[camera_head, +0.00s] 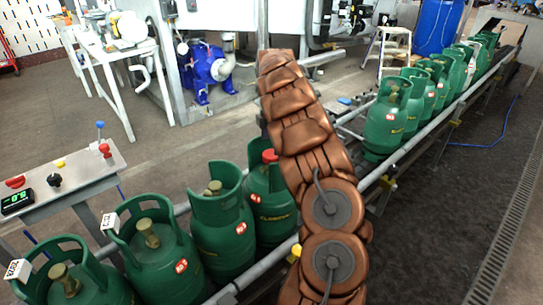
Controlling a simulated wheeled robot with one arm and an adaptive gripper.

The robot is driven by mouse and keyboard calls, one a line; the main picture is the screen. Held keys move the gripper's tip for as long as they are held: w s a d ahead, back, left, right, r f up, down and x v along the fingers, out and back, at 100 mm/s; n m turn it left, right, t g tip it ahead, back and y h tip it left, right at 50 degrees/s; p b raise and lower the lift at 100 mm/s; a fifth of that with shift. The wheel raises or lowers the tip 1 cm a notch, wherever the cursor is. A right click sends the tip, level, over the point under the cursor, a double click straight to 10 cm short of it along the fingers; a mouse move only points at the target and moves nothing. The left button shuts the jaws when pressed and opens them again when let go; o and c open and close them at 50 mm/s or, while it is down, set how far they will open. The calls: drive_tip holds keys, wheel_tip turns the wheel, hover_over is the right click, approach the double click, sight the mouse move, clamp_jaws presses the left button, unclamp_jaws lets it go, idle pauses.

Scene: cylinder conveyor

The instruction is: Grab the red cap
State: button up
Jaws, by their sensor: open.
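The red cap (269,156) sits on the valve of a green gas cylinder (269,207) on the near part of the conveyor. The cylinder's collar surrounds it, and my arm passes close by on its right, covering part of that cylinder. My brown, segmented arm rises from the bottom centre and ends near the top middle. No jaws of my gripper can be made out, so its place relative to the cap cannot be told.
Several green cylinders (222,232) stand along the conveyor rail (432,130), which runs from bottom left to top right. A control panel (75,183) with knobs and a display is at left. A blue pump (205,68) stands behind.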

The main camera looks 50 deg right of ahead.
sight(270, 154)
drive_tip(key=shift+w+a+f+p, duration=0.1)
drive_tip(key=shift+f+p, duration=0.5)
drive_tip(key=shift+f, duration=1.85)
drive_tip(key=c, duration=1)
drive_tip(key=shift+c, duration=0.2)
